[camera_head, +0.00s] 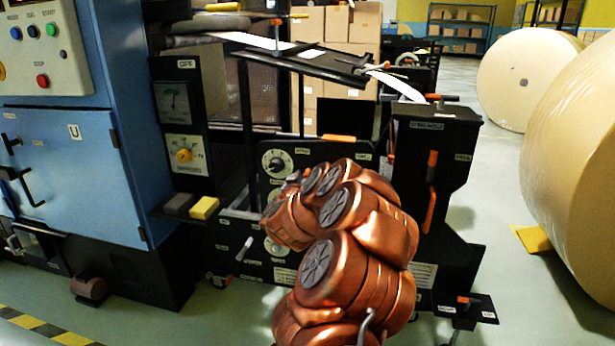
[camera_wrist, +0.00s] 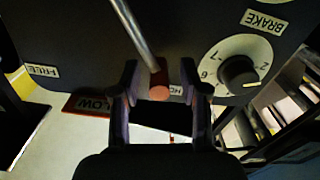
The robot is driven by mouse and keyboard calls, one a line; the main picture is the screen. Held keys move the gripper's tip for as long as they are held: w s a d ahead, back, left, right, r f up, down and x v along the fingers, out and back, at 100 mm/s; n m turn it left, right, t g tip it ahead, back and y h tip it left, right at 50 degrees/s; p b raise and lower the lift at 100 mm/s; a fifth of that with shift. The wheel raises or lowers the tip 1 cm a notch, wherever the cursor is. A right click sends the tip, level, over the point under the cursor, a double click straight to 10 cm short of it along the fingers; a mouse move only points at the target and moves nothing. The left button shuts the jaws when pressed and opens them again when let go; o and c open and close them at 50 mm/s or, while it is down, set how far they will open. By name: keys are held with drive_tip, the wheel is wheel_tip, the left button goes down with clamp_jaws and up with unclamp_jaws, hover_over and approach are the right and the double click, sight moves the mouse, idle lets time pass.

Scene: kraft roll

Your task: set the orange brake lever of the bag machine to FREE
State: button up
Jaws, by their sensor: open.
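The brake lever (camera_wrist: 139,38) shows in the wrist view as a metal rod with an orange-red knob (camera_wrist: 159,92) at its end. My gripper (camera_wrist: 159,82) is open, with one finger on each side of the knob; I cannot tell whether either touches it. The knob lies beside a partly covered label (camera_wrist: 176,91) starting "HO". The FREE label (camera_wrist: 41,70) is away to the left, and the BRAKE label (camera_wrist: 265,21) is at upper right. In the head view my copper arm hides the lever and most of my gripper.
A numbered dial with a black knob (camera_wrist: 238,72) sits right of the lever; a dial (camera_head: 277,162) also shows on the machine in the head view. A red "LOW" plate (camera_wrist: 88,105) lies below the panel. Large paper rolls (camera_head: 575,150) stand at right, with open floor beside them.

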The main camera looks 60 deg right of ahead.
drive_tip(key=shift+x, duration=1)
clamp_jaws()
